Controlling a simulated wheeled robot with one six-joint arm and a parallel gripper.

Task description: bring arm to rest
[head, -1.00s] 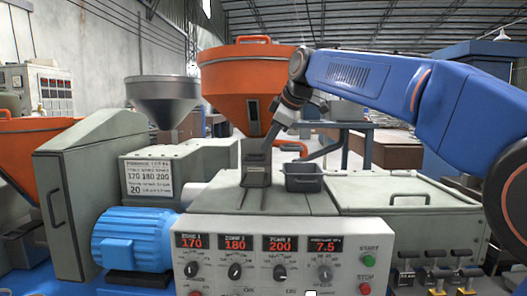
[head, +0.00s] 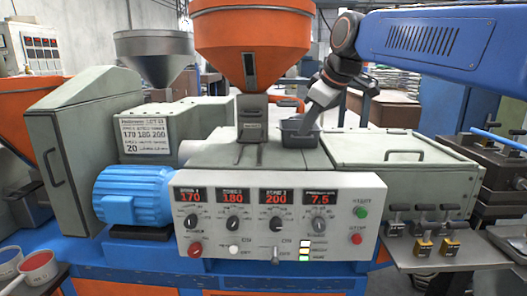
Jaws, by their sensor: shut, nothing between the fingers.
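My arm (head: 425,40) is blue and reaches in from the right edge at the top of the head view. Its dark wrist bends downward. My gripper (head: 307,118) hangs below it, pointing down and left, just at a small grey bin (head: 300,140) on top of the machine. It overlaps the bin in the picture; I cannot tell whether it touches. The gripper is shut and holds nothing. Its fingertips are small and hard to make out.
The orange hopper (head: 252,35) stands left of my wrist. Below are the control panel (head: 272,220) and a blue motor (head: 133,195). A handled lid (head: 385,150) is right of the bin. Red and blue cups stand lower left.

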